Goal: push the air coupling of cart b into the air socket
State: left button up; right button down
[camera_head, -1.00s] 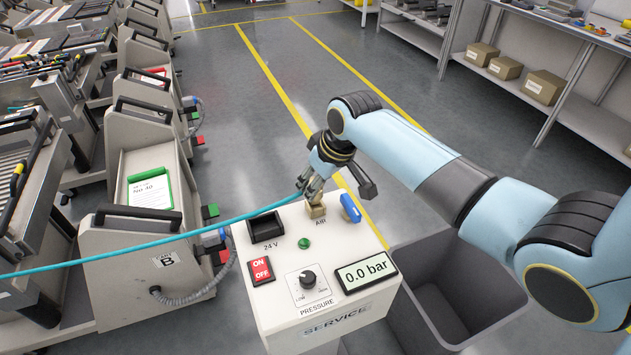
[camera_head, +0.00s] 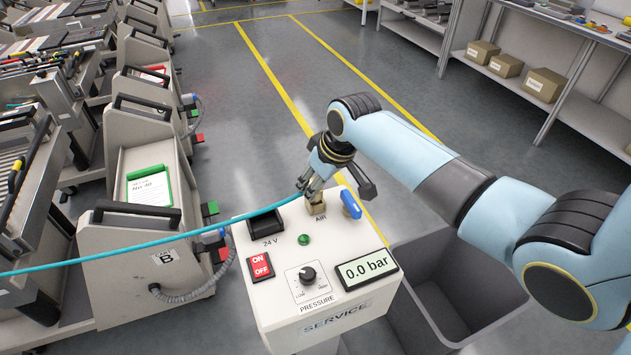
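The service box (camera_head: 285,320) stands in front of me with a brass air socket (camera_head: 317,206) marked AIR at its back edge. My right gripper (camera_head: 308,190) is right above the socket, its fingers around the end of the teal hose (camera_head: 150,243). The coupling itself is hidden between the fingers, so I cannot tell how deep it sits in the socket. The hose runs left across cart B (camera_head: 130,270). A blue lever (camera_head: 351,203) stands beside the socket. The display (camera_head: 367,268) reads 0.0 bar. My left gripper is not in view.
The box top also has a 24 V socket (camera_head: 265,225), an ON/OFF switch (camera_head: 260,266), a green lamp (camera_head: 304,240) and a pressure knob (camera_head: 307,277). A grey bin (camera_head: 470,322) stands right of the box. Several carts line the left; the floor aisle behind is clear.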

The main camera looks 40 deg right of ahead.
jog(key=shift+f, duration=0.5)
jog(key=c, duration=0.8)
grip_release()
jog(key=shift+r, duration=0.1)
jog(key=v, duration=1.2)
